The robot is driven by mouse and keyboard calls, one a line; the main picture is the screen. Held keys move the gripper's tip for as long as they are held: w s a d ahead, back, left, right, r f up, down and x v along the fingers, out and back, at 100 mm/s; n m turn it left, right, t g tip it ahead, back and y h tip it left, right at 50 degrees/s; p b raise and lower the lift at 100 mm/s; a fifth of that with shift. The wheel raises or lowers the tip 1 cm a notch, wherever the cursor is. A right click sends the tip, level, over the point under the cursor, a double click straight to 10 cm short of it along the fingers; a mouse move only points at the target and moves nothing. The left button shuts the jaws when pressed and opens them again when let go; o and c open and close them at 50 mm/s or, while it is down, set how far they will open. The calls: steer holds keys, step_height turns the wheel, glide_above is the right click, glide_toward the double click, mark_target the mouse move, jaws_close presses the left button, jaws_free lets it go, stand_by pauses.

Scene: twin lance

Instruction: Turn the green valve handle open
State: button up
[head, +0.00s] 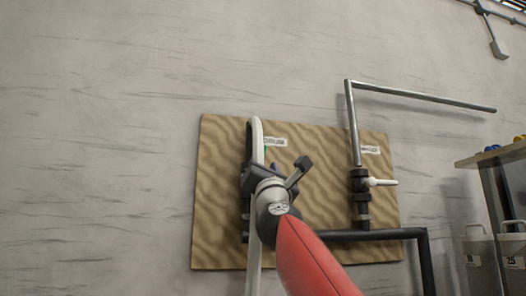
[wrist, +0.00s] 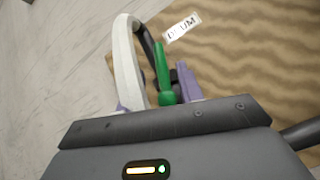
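The green valve handle (wrist: 163,75) stands nearly upright in the wrist view, with a thicker rounded lower end. In the head view only a sliver of it (head: 266,151) shows above my gripper (head: 262,176), which hides the rest of that valve. In the wrist view my gripper (wrist: 154,96) has its two purple fingers apart, one on each side of the handle's lower end. The handle is nearer the right finger; whether they touch cannot be told. A pale curved pipe (wrist: 127,60) rises beside the left finger.
A wavy-patterned brown board (head: 222,190) on the wall carries the valves. To the right is a second valve with a white handle (head: 384,182) on a grey pipe (head: 352,125). A dark pipe (head: 385,234) runs low across the board. A shelf (head: 490,155) stands far right.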

mark_target(262, 154)
steer(key=p+x, duration=0.4)
steer(key=x, duration=0.1)
steer(key=shift+s+r+p, duration=0.1)
steer(key=shift+r+p, duration=0.15)
steer(key=shift+p, duration=0.05)
steer(key=shift+w+r+p, duration=0.35)
steer(key=shift+w+p, duration=0.35)
steer(key=shift+p, duration=0.1)
jaws_close()
